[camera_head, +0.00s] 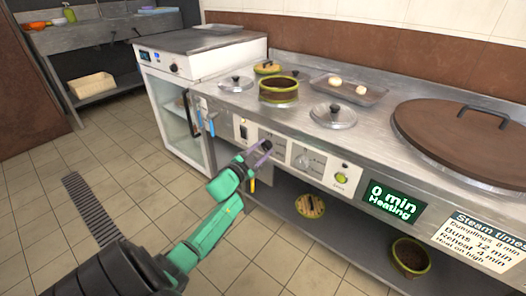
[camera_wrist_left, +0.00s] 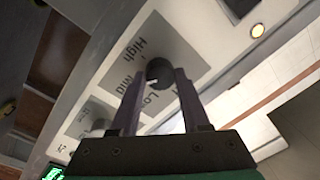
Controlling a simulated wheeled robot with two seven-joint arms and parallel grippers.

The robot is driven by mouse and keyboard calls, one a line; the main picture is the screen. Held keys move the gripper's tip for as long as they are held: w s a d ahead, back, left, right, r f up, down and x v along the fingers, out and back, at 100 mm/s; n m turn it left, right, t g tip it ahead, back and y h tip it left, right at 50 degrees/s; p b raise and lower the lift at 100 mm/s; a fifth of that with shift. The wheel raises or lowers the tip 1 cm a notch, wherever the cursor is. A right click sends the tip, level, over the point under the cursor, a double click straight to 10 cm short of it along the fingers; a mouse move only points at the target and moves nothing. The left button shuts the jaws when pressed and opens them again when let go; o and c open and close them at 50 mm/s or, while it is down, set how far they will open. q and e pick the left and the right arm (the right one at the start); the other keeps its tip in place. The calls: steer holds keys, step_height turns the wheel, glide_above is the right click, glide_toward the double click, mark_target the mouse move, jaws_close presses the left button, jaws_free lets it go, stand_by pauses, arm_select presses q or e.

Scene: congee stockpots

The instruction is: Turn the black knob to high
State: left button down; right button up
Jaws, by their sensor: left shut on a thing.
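The black knob (camera_wrist_left: 159,71) is on the white panel of the counter front, with the labels High, Mid and Low beside it. A small white mark shows on the knob's lower left side in the left wrist view, toward the Mid and Low labels. My left gripper (camera_wrist_left: 160,76) is shut on the knob, with one dark finger on each side of it. In the head view my left gripper (camera_head: 261,149) is at the counter front and largely covers the knob. My right gripper is in neither view.
A second dial (camera_head: 302,160) and a green button (camera_head: 341,178) sit right of the knob. A display (camera_head: 391,202) reads 0 min Heating. Pots and lids stand on the counter above. A lower shelf (camera_head: 345,243) runs below; tiled floor lies in front.

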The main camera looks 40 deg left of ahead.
arm_select(q)
steer(key=shift+f+m+b, duration=0.2)
steer(key=shift+m+b, duration=0.1)
steer(key=shift+m, duration=0.7)
steer(key=m+b, duration=0.2)
steer(key=m, duration=0.3)
steer(key=shift+f+m+h, duration=0.1)
steer(key=shift+m+h, duration=0.2)
steer(key=shift+m+b, duration=0.4)
steer(key=shift+m, duration=0.1)
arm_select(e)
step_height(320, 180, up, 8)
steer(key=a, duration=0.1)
arm_select(q)
steer(key=m+b, duration=0.1)
steer(key=m, duration=0.1)
steer(key=shift+m, duration=0.4)
steer(key=shift+m+h+b, duration=0.3)
steer(key=shift+m+h, duration=0.1)
steer(key=shift+m, duration=0.2)
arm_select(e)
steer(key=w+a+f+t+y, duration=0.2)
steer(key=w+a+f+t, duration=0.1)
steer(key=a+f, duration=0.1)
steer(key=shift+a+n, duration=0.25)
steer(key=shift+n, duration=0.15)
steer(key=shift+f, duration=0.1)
arm_select(q)
steer(key=shift+c, duration=1.9)
jaws_free()
